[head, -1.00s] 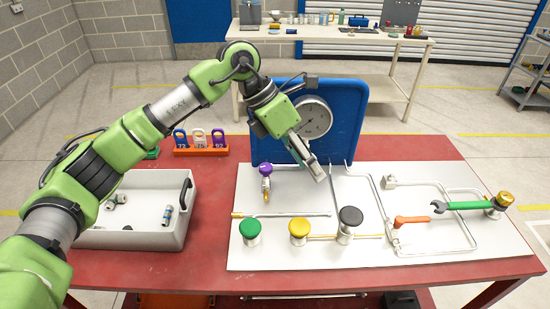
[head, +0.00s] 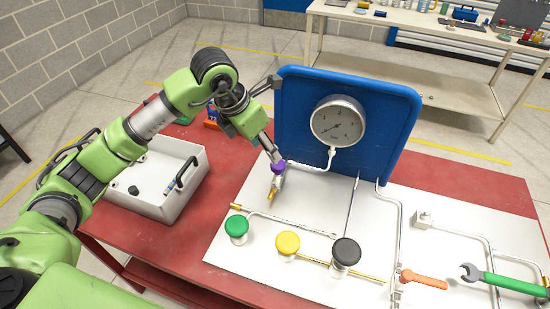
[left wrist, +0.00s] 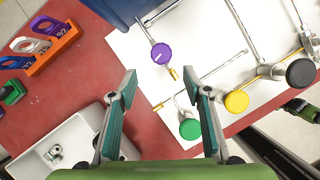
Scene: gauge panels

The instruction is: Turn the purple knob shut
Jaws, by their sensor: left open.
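The purple knob (head: 278,167) sits on its valve at the back left of the white panel (head: 290,213), below the blue board. In the left wrist view the knob (left wrist: 161,53) shows a white mark on its round top. My left gripper (head: 273,157) is above the knob in the head view and partly overlaps it there. In the left wrist view my left gripper (left wrist: 168,91) is open and empty. The knob lies ahead of the gap between the fingertips, apart from both. The gauge (head: 337,121) on the blue board has a dark needle.
Green (head: 237,226), yellow (head: 287,243) and black (head: 346,252) knobs stand along the panel's front. An orange handle (head: 423,279) and green wrench (head: 505,283) are to the right. A grey bin (head: 178,201) stands left. The blue board (head: 390,128) rises behind the knob.

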